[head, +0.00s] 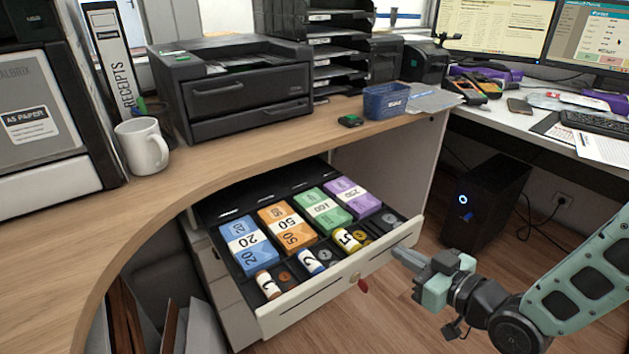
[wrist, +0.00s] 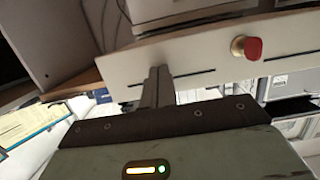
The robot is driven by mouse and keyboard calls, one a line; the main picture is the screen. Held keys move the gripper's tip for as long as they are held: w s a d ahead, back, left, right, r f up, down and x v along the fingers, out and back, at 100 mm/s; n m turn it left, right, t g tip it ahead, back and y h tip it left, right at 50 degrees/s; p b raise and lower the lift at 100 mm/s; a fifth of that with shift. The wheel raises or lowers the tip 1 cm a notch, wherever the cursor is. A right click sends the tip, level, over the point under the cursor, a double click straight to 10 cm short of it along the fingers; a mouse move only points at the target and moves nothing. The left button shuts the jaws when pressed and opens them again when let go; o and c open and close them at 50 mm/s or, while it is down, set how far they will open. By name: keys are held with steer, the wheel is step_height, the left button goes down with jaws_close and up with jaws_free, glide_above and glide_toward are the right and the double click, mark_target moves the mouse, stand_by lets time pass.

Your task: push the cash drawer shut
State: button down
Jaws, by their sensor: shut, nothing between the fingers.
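The cash drawer (head: 335,288) is pulled open from under the wooden counter, with its cream front panel facing the room. It holds blue, orange, green and purple banknote bundles, coin rolls and loose coins. A lock with a red key or tag (head: 362,286) is on its front. My gripper (head: 398,255) is shut and empty, at the right part of the drawer front. In the wrist view the shut fingers (wrist: 158,75) point at the drawer's pale front panel (wrist: 205,62), beside the red-ended knob (wrist: 250,47). I cannot tell whether the fingertips touch the panel.
The curved wooden counter (head: 150,205) runs above the drawer, with a white mug (head: 142,146), a black printer (head: 235,88) and a blue basket (head: 386,101) on it. A black computer tower (head: 485,200) stands right under the desk. The floor before the drawer is clear.

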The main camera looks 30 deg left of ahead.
mark_target(303, 183)
steer(key=r+b+x, duration=0.2)
steer(key=b+x, duration=0.1)
steer(key=x, duration=0.7)
steer(key=r+b+x, duration=0.2)
steer(key=x, duration=0.9)
steer(key=a+r+b+x, duration=0.1)
steer(key=r+b+x, duration=0.1)
steer(key=x, duration=0.8)
steer(key=shift+w+a+b, duration=0.1)
steer(key=shift+a+b, duration=0.3)
steer(key=shift+b, duration=0.4)
steer(key=shift+a+r, duration=0.15)
steer(key=shift+r, duration=0.25)
steer(key=shift+s+a, duration=0.15)
steer(key=shift+s, duration=0.15)
steer(key=shift+s+n+g, duration=0.3)
steer(key=shift+s, duration=0.15)
steer(key=s+d, duration=0.1)
steer(key=d, duration=0.2)
steer(key=s+d, duration=0.1)
steer(key=d, duration=0.3)
steer(key=s+d+p, duration=0.1)
steer(key=d, duration=0.3)
steer(key=shift+s+f, duration=0.15)
steer(key=shift+f, duration=0.15)
